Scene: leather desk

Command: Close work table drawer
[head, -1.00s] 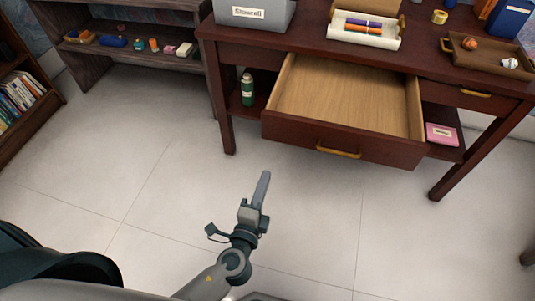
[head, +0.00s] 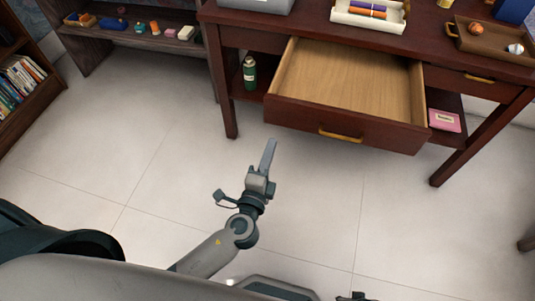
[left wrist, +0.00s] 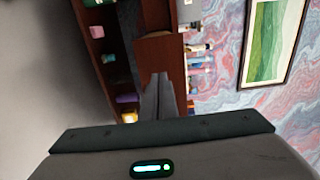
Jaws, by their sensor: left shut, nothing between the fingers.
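The work table (head: 308,27) is dark red-brown wood. Its wide middle drawer (head: 290,113) is pulled out and looks empty, with a pale wooden floor. A brass handle (head: 341,136) is on its front. My left gripper (head: 270,146) is in front of the drawer, below the left half of its front in the head view, and apart from it. Its fingers are shut with nothing between them. They also show in the left wrist view (left wrist: 158,92), pointing towards brown furniture. My right gripper is not in view.
A green bottle (head: 249,73) stands on a shelf left of the drawer, and a pink box (head: 444,120) lies on the right one. A second drawer with a brass handle (head: 480,78) is shut. The floor (head: 170,160) before the table is clear.

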